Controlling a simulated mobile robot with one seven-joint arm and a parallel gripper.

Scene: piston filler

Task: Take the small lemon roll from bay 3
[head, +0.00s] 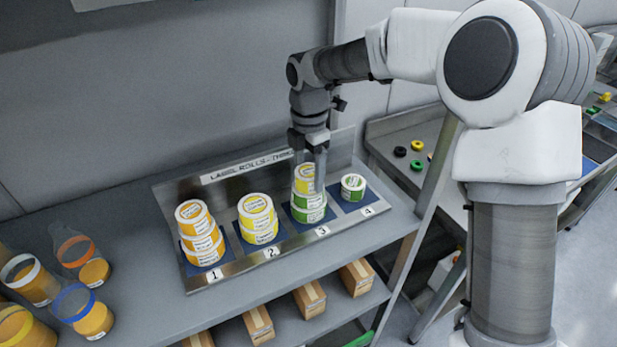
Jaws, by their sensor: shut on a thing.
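The label roll rack (172,193) stands on the grey shelf, with numbered bays 1 to 4. In bay 3, a small yellow lemon roll (303,178) sits at the top of a stack, over green rolls (308,208). My gripper (311,171) points straight down over bay 3 and is shut on the lemon roll. Its fingers hide part of the roll. I cannot tell whether the lemon roll still touches the green roll beneath it.
Jars with orange contents (93,272) stand at left. Cardboard boxes (309,299) sit on the shelf below. A side table (385,140) is at right.

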